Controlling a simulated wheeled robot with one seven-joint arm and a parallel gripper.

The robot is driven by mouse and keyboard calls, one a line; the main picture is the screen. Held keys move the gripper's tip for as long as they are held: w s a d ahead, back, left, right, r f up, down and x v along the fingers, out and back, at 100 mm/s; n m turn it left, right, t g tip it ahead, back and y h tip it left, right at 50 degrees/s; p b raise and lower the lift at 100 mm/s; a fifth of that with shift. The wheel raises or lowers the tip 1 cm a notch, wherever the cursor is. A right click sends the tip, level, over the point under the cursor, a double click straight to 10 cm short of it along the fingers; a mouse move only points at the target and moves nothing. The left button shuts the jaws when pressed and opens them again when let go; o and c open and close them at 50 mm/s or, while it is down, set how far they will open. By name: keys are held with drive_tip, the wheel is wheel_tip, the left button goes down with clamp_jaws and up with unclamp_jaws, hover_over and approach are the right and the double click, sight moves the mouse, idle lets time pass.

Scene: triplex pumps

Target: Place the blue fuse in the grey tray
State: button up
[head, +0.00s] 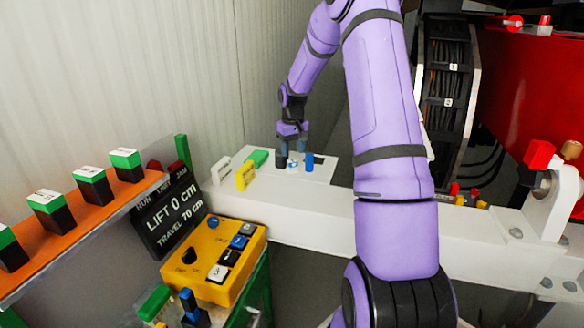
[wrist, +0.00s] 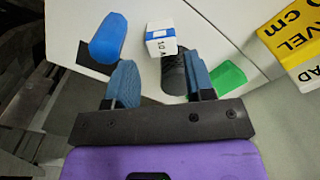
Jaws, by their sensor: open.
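A plain blue rounded piece (wrist: 109,37) lies at the upper left of the wrist view and shows in the head view (head: 309,162). A small white block with a blue band, marked 10 A (wrist: 160,39), sits beside it, ahead of the gap between my fingers. I cannot tell for sure which of the two is the blue fuse. My gripper (wrist: 160,80) is open, with nothing held between its fingers; in the head view it hangs over the white surface (head: 292,145). A dark piece (wrist: 174,72) is close to the right finger. I cannot make out a grey tray.
A green piece (head: 257,158), a yellow labelled block (head: 245,176) and a white labelled block (head: 221,170) stand left of my gripper. A yellow control box (head: 213,260) and a black lift display (head: 166,217) are nearer. A wall (head: 150,60) rises behind.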

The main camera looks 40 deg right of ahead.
sight(292, 160)
drive_tip(key=shift+a+f, duration=0.1)
drive_tip(key=shift+f, duration=2.5)
drive_tip(key=c, duration=0.8)
drive_tip(key=shift+o, duration=0.2)
drive_tip(key=shift+r, duration=0.9)
wheel_tip(292, 160, up, 2)
drive_tip(key=shift+s, duration=0.1)
drive_tip(key=s+a, duration=0.1)
drive_tip(key=s, duration=0.3)
drive_tip(key=s+a, duration=0.2)
drive_tip(key=s, duration=0.3)
drive_tip(key=s+a+r, duration=0.1)
drive_tip(key=s+a, duration=0.1)
drive_tip(key=s, duration=0.2)
drive_tip(key=shift+s, duration=0.15)
drive_tip(key=shift+s+a+r, duration=0.1)
drive_tip(key=shift+s+a, duration=0.1)
drive_tip(key=shift+s, duration=0.55)
